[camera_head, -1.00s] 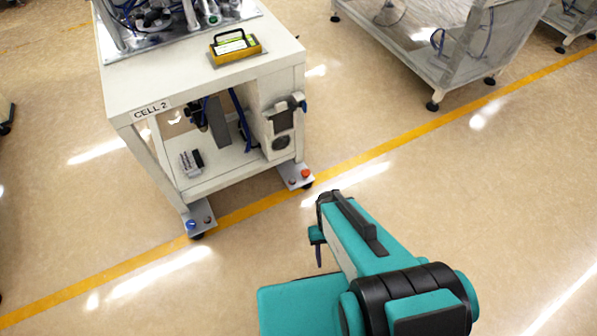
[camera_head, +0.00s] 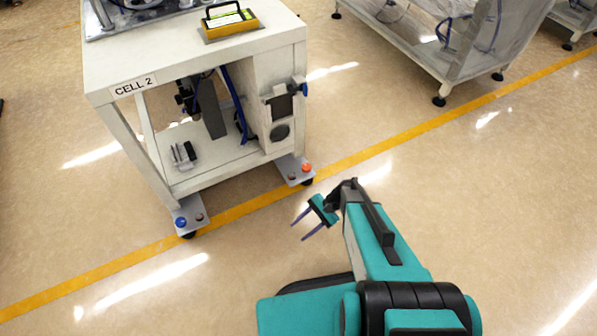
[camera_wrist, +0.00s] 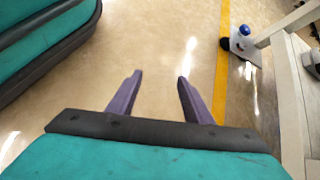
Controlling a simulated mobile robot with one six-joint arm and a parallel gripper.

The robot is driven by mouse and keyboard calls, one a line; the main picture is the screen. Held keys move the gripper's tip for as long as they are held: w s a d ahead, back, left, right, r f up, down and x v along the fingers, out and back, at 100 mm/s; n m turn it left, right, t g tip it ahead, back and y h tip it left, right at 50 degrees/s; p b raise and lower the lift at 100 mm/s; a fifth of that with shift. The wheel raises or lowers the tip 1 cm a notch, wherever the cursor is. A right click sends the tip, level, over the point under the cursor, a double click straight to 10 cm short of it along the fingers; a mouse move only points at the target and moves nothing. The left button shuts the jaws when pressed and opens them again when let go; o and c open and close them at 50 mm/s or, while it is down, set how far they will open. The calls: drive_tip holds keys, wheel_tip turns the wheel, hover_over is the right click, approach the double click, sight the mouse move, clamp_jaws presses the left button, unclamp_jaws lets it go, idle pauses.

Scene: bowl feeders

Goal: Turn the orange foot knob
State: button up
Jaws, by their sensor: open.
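The orange foot knob (camera_head: 307,168) sits on a grey foot plate at the right front corner of the CELL 2 cart, close to the floor. A small dark reddish knob (camera_head: 292,176) is beside it on the same plate. My gripper (camera_head: 298,232) is open and empty above the floor, in front of the cart and below the orange knob in the head view, apart from it. In the wrist view, the two purple fingers of my gripper (camera_wrist: 157,82) are spread over bare floor. The orange knob does not show in the wrist view.
The white CELL 2 cart (camera_head: 150,64) carries a yellow-and-black device (camera_head: 229,22). A blue knob (camera_head: 181,222) sits on its left foot plate and shows in the wrist view (camera_wrist: 244,29). A yellow line (camera_head: 420,129) crosses the floor.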

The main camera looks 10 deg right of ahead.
drive_tip(key=w+d+f+m+t+y+b, duration=0.25)
drive_tip(key=w+f+b, duration=0.2)
drive_tip(key=w, duration=0.45)
drive_tip(key=m+t+y+b, duration=0.4)
drive_tip(key=m+t+b, duration=0.6)
drive_tip(key=m+b, duration=0.1)
approach(300, 169)
drive_tip(key=s+d+r, duration=0.2)
drive_tip(key=d+r, duration=0.1)
drive_tip(key=r, duration=0.1)
drive_tip(key=shift+d+f+h, duration=0.1)
drive_tip(key=shift+h, duration=0.15)
drive_tip(key=shift+w, duration=0.1)
drive_tip(key=b+x, duration=0.4)
drive_tip(key=x, duration=0.9)
drive_tip(key=shift+w+a+f+b, duration=0.1)
drive_tip(key=shift+a+b, duration=0.25)
drive_tip(key=shift+a, duration=0.05)
